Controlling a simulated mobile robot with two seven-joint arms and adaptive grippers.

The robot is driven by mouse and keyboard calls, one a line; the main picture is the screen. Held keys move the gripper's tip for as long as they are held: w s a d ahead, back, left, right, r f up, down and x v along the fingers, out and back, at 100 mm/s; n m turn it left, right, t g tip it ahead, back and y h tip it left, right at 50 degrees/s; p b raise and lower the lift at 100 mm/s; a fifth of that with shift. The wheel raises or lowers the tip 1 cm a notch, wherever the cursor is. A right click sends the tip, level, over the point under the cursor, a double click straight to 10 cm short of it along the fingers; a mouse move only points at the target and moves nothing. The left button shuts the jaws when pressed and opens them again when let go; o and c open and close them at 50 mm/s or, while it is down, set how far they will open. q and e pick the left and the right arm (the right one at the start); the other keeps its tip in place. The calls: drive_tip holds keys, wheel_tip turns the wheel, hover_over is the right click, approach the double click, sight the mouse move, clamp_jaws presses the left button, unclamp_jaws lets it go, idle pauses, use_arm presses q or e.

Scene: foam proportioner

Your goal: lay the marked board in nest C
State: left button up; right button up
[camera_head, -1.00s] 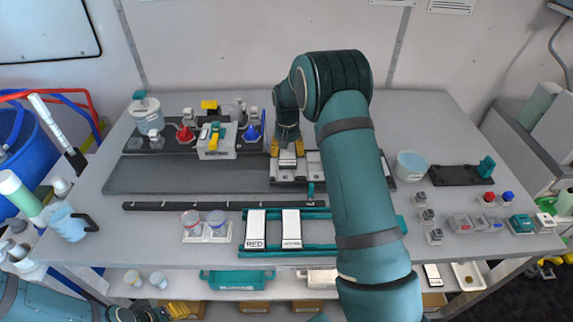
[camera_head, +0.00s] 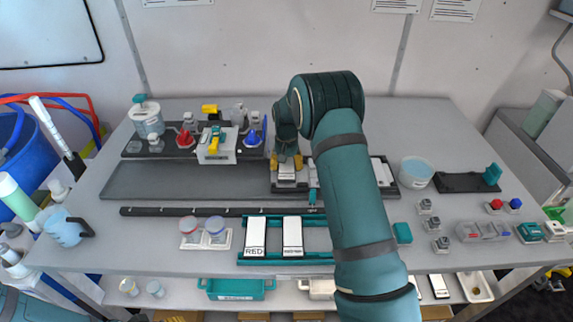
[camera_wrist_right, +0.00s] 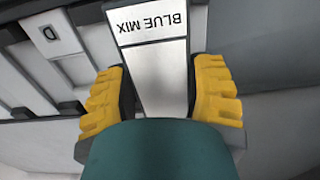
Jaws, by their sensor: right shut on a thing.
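My right gripper (camera_head: 286,163) is shut on a white board marked BLUE MIX (camera_wrist_right: 152,65), its yellow fingers on either side of the board. In the head view the board (camera_head: 286,174) is over the left part of the nest fixture (camera_head: 330,188), close to its surface. I cannot tell whether it touches. In the wrist view a nest labelled D (camera_wrist_right: 50,32) shows to the left of the board. The label of the nest under the board is hidden. My right arm covers part of the fixture. My left gripper is not in view.
A teal rack (camera_head: 273,257) at the front holds a RED board (camera_head: 255,236) and another white board (camera_head: 292,235). A dark bar (camera_head: 180,211) runs along the table. A white device (camera_head: 216,150) stands left of the gripper. A bare dark mat (camera_head: 180,180) lies to the left.

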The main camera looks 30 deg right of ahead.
drive_tip(key=shift+f, duration=0.15)
idle(0.3)
drive_tip(key=shift+f+b, duration=0.4)
drive_tip(key=shift+f, duration=0.05)
drive_tip(key=shift+r, duration=0.1)
drive_tip(key=o, duration=1.2)
drive_tip(key=shift+o, duration=0.9)
